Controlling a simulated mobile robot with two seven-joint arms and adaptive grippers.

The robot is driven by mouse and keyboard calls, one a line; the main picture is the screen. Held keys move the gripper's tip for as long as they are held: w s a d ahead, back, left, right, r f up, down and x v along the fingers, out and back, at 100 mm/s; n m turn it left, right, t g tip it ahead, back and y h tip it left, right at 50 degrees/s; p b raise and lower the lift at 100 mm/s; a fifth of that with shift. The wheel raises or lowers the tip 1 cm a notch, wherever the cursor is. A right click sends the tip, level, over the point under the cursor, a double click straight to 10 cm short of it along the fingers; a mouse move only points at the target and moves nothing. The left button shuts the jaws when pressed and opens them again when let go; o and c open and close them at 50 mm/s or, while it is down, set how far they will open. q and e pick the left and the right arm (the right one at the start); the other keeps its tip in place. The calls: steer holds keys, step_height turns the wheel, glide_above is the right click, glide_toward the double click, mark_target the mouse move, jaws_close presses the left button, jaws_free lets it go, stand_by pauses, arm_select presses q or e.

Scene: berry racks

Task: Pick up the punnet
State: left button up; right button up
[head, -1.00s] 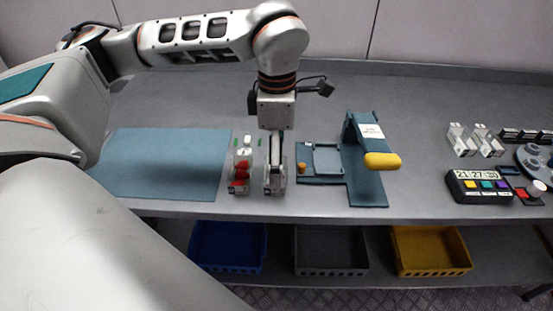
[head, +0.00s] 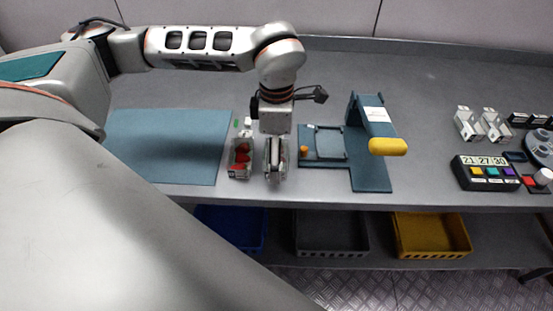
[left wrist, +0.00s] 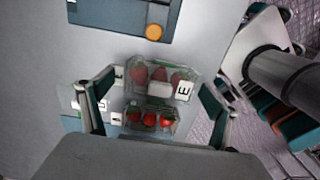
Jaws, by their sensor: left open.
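Two clear punnets with red strawberries stand close together on the bench. One punnet (head: 240,160) is in plain view just left of my left gripper in the head view. The other is under the gripper and mostly hidden there. In the left wrist view both show between the fingers: an upper punnet (left wrist: 160,80) with a white label marked E, and a lower punnet (left wrist: 150,119). My left gripper (head: 276,176) points down and is open, with its fingers (left wrist: 157,105) on either side. I cannot tell whether they touch a punnet. My right gripper is not in view.
A blue mat (head: 165,145) lies at left. A blue stand with a yellow handle (head: 388,146) and a flat fixture with an orange knob (head: 304,149) are at right. A button box (head: 487,173) stands further right. Blue, grey and yellow bins (head: 432,236) sit below the bench.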

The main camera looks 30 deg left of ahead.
arm_select(q)
steer(key=c, duration=1.3)
steer(key=shift+o, duration=0.2)
step_height(320, 180, up, 20)
steer(key=p, duration=0.1)
